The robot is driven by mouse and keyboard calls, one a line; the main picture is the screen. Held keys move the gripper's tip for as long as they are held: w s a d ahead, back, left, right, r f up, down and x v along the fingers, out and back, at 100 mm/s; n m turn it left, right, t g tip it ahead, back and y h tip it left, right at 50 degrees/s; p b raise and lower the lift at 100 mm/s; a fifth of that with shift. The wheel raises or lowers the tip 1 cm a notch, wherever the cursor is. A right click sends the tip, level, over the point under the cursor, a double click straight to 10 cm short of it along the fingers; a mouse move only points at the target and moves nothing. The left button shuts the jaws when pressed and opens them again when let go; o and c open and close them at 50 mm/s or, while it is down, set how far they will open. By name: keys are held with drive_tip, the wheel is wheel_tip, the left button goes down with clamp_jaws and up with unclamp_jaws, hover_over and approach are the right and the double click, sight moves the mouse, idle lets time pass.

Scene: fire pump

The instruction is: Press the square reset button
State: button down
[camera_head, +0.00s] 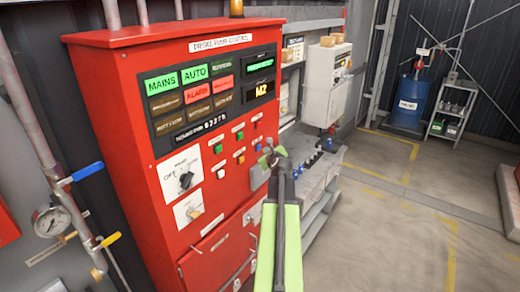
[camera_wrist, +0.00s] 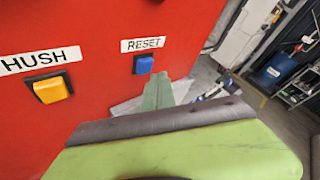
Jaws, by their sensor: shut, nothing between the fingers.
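The square reset button (camera_wrist: 143,64) is blue and sits under a white RESET label (camera_wrist: 143,44) on a red panel face. It also shows in the head view as a small blue square (camera_head: 258,147) at the right of the button rows. My gripper (camera_wrist: 162,78) is shut and empty, its green fingers pointing toward the panel. In the wrist view the fingertips appear just below and right of the blue button. In the head view my gripper (camera_head: 270,155) appears close beside the button. I cannot tell how far the tips are from the panel.
A yellow button (camera_wrist: 52,88) labelled HUSH sits left of the blue one. The red cabinet (camera_head: 140,130) also carries lit indicators, a rotary switch (camera_head: 186,180) and other small buttons. A grey bench (camera_head: 318,172) stands right of the cabinet. The floor farther right is open.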

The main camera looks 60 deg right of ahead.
drive_tip(key=shift+w, duration=0.15)
idle(0.7)
drive_tip(key=shift+w, duration=0.3)
drive_tip(key=shift+w, duration=0.5)
idle(0.6)
drive_tip(key=shift+s, duration=0.95)
drive_tip(key=shift+s, duration=0.1)
drive_tip(key=shift+s, duration=2.4)
